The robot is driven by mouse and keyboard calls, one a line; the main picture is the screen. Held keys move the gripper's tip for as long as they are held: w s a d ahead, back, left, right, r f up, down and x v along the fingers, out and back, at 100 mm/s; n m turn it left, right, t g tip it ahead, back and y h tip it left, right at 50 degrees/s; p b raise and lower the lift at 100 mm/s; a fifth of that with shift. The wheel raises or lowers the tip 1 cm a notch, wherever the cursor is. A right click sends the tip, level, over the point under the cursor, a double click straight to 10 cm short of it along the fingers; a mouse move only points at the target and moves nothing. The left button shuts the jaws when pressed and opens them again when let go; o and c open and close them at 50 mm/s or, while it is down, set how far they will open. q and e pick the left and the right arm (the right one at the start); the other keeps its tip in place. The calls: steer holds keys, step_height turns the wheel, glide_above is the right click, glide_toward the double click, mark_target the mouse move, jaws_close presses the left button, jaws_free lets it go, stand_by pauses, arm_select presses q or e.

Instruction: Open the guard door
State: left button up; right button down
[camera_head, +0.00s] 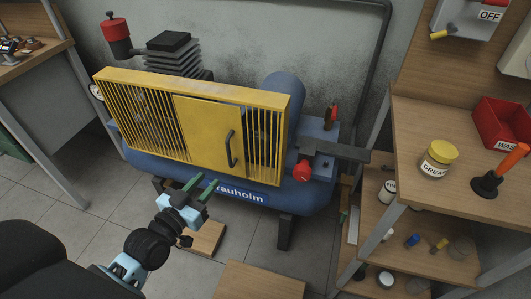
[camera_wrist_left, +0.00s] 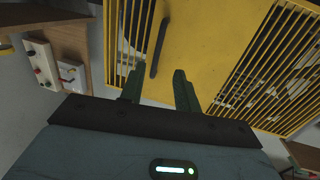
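The guard door (camera_head: 206,128) is a solid yellow panel set in the slatted yellow guard (camera_head: 265,93) of a blue compressor. It looks shut. Its dark bar handle (camera_head: 230,148) stands upright near the door's right edge. My left gripper (camera_head: 199,186) is in front of and below the door, with green fingers apart and nothing between them. In the left wrist view, the door (camera_wrist_left: 200,45) fills the upper middle. The handle (camera_wrist_left: 159,48) lies beyond the open fingers (camera_wrist_left: 158,88), apart from them. My right gripper is not in view.
A wooden shelf unit (camera_head: 410,165) with a grease tub (camera_head: 437,158) stands at right. A workbench (camera_head: 30,60) is at left. Wooden blocks lie on the floor.

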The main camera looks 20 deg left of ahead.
mark_target(228, 154)
arm_select(q)
steer(key=shift+w+d+r+t, duration=0.2)
steer(key=shift+w+r+t, duration=0.1)
steer(key=shift+w+r, duration=0.55)
steer(key=shift+w+d+f, duration=0.1)
steer(key=shift+w+d, duration=0.1)
steer(key=shift+w, duration=1.1)
steer(key=shift+w+d, duration=0.2)
steer(key=shift+w, duration=1.1)
steer(key=shift+w+d+f, duration=0.1)
steer(key=shift+w+d, duration=0.1)
steer(key=shift+w, duration=1.1)
jaws_close()
